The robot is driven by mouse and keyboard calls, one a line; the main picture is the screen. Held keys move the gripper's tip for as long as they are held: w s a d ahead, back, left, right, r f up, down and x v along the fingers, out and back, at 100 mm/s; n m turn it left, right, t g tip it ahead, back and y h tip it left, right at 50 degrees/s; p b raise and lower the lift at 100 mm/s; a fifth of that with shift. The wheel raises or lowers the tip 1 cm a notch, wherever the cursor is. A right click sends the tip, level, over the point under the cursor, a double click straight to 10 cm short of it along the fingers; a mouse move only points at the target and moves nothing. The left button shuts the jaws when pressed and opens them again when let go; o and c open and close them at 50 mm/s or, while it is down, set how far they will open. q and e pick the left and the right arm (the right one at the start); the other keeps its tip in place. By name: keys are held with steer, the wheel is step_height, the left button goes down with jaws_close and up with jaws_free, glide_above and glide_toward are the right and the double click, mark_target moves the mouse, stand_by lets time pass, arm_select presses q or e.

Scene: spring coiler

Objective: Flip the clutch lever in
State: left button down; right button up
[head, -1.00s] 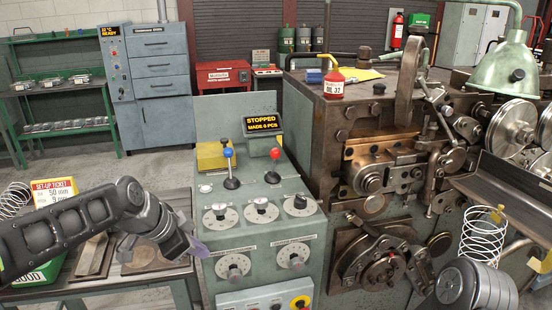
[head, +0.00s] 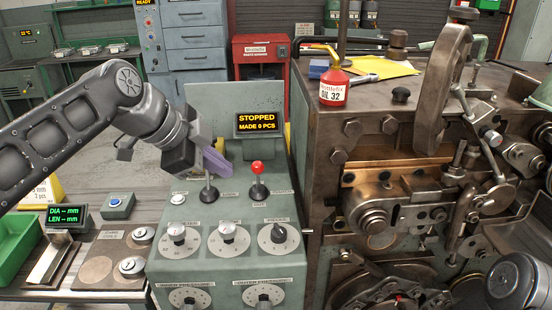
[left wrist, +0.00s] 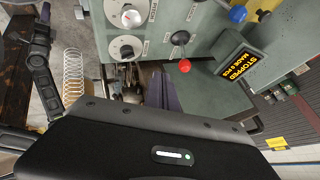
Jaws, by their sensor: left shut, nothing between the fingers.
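Two levers stand on the green control panel (head: 182,245). One has a red ball knob (head: 257,167) and stands upright in the head view. The other lever (head: 208,192) has its top hidden behind my left gripper. The left wrist view shows its blue knob (left wrist: 238,14) and the red knob (left wrist: 185,66). The lever labels are too small to read, so I cannot tell which is the clutch. My left gripper (head: 218,163) is shut and empty, its purple fingers over the blue-knob lever in the head view; contact is unclear.
A display (head: 257,123) reading STOPPED stands behind the levers. Dials (head: 227,233) lie in front of them. A red oil can (head: 334,88) stands on the coiler at right. A bench with a green tray (head: 18,240) is at left.

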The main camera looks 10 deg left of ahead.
arm_select(q)
steer(key=shift+s+a+r, duration=0.1)
steer(key=shift+s+a, duration=0.1)
steer(key=shift+s, duration=0.05)
steer(key=shift+d, duration=0.1)
steer(key=p, duration=0.4)
glide_toward(258, 177)
steer(key=shift+w+d+f, duration=0.2)
steer(key=shift+d+f, duration=1.3)
steer(key=shift+d, duration=0.05)
steer(key=shift+r, duration=0.15)
